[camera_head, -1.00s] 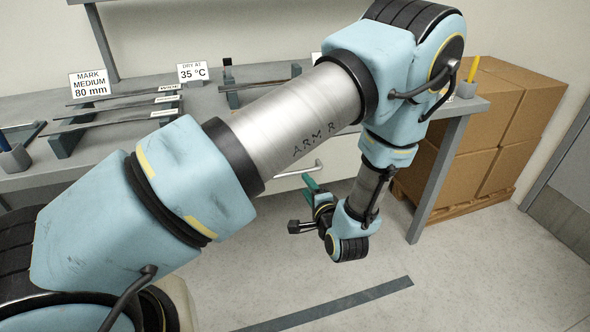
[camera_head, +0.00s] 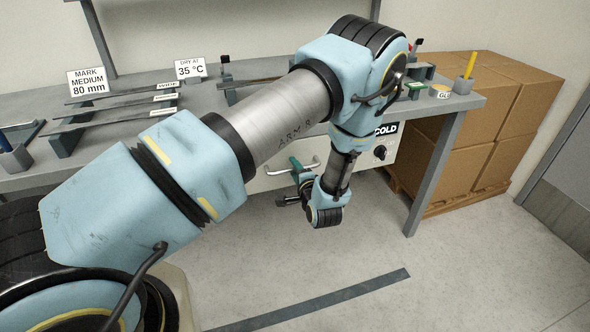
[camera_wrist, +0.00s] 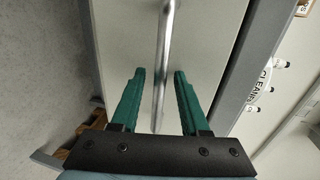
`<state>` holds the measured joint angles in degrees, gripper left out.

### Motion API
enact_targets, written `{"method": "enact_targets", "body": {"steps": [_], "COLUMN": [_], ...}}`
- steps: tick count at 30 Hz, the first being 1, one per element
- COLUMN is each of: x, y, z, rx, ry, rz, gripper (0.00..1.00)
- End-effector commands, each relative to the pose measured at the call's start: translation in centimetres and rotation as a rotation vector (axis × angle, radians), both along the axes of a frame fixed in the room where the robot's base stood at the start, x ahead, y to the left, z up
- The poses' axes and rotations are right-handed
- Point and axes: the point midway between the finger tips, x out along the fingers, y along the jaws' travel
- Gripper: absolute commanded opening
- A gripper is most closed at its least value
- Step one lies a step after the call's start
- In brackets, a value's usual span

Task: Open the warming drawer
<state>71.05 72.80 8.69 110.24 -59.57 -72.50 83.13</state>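The warming drawer's pale front (camera_head: 262,183) is under the bench and looks closed, partly hidden by my arm. Its metal bar handle (camera_head: 283,171) shows beside my gripper (camera_head: 289,180). In the wrist view the handle (camera_wrist: 164,50) runs up the picture across the drawer front (camera_wrist: 125,35). My gripper (camera_wrist: 159,73) is open, its two green fingers pointing at the drawer front. The handle lies in line with the gap between them, with space on both sides. I cannot tell how deep the bar sits between the fingers.
A COLD sign (camera_head: 386,130) and a black knob (camera_head: 381,152) are right of the handle. The bench (camera_head: 60,178) holds racks, strips and signs above. Stacked cardboard boxes (camera_head: 480,140) stand at the right. The floor (camera_head: 400,240) in front is clear.

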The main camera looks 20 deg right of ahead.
Motion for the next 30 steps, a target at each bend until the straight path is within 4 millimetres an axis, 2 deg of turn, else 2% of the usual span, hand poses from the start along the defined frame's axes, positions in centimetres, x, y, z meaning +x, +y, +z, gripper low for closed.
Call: {"method": "enact_targets", "body": {"steps": [2, 11, 30], "x": [-0.02, -0.04, -0.05], "y": [0.00, 0.00, -0.01], "z": [-0.01, 0.00, 0.00], "rx": [0.000, 0.000, 0.000], "ry": [0.000, 0.000, 0.001], "rz": [0.000, 0.000, 0.000], "gripper": [0.35, 0.01, 0.00]}}
